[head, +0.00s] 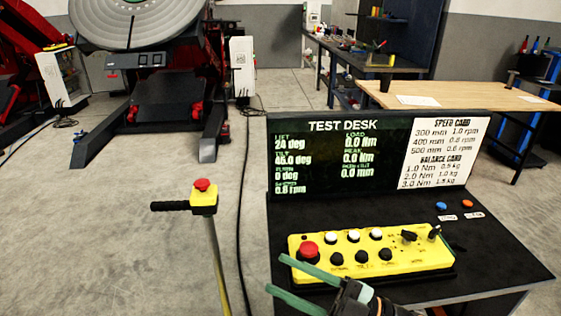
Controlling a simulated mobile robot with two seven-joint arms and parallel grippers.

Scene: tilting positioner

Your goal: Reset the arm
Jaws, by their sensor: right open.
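The tilting positioner (168,97) stands at the back left, its round grey faceplate (140,18) tilted. The black test desk (295,216) stands at the front right. Its screen (330,158) reads lift 24 deg, tilt 45.0 deg and load 0.0 Nm. A yellow control box (400,258) on the desk has a red mushroom button (308,250), white and black buttons and two black switches at its right end. My right gripper (275,273) is open and empty, its green fingers at the box's front left corner; contact cannot be told. My left gripper is out of view.
A yellow post (216,262) with a red button and black handle stands left of the desk. Blue (441,206) and orange (467,204) buttons sit on the desk's right. A black cable crosses the floor.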

